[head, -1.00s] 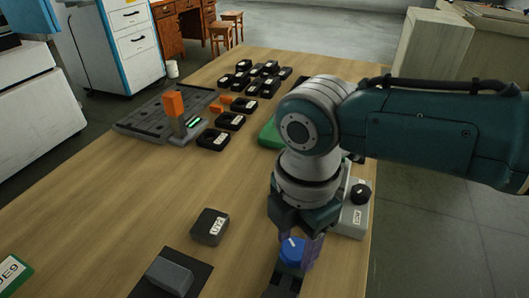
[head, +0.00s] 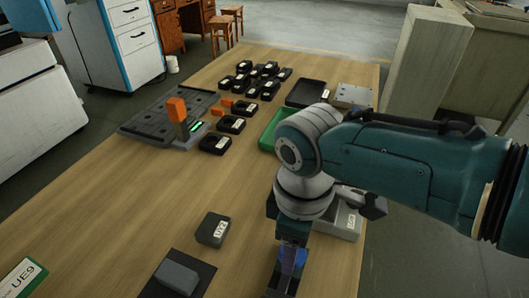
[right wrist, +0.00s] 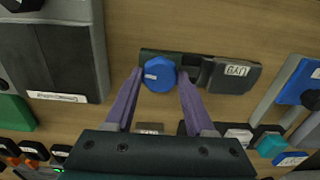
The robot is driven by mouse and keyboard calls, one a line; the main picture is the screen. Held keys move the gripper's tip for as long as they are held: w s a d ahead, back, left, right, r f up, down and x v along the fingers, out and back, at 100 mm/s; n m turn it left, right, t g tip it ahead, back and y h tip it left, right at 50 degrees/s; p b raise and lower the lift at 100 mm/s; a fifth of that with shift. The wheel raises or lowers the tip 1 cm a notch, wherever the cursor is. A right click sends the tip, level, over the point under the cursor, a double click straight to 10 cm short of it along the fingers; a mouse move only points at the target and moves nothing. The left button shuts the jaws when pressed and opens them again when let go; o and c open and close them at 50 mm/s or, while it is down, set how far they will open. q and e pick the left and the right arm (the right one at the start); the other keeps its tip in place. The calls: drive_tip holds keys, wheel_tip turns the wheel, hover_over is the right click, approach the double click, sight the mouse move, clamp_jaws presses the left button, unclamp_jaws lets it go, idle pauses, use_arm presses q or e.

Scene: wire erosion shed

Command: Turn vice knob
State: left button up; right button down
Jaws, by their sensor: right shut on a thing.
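A round blue knob (head: 291,262) with a white mark is at the near right of the table, partly hidden by my right gripper (head: 288,266) in the head view. In the right wrist view the blue knob (right wrist: 160,75) shows from above, with the white mark pointing left. The purple fingers of my right gripper (right wrist: 160,78) are on either side of it, shut on it. The knob sits against the dark vice body (right wrist: 196,68), beside a dark grey block with a white label (right wrist: 236,72). My left gripper is not in view.
A black labelled block (head: 212,230) and a dark plate with a grey block (head: 178,276) lie to the left. A grey box (head: 345,222) stands behind my right wrist. A green tray (head: 268,138) and several black blocks lie farther back. The table's middle left is bare.

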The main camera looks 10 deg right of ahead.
drive_tip(key=m+p, duration=0.1)
drive_tip(key=m, duration=0.4)
drive_tip(key=shift+r+m, duration=0.1)
drive_tip(key=shift+m, duration=2.5)
drive_tip(key=shift+c, duration=1.3)
unclamp_jaws()
wheel_tip(320, 180, up, 8)
drive_tip(key=p, duration=0.7)
drive_tip(key=shift+r, duration=0.15)
drive_tip(key=shift+r+p, duration=0.35)
drive_tip(key=shift+r, duration=0.4)
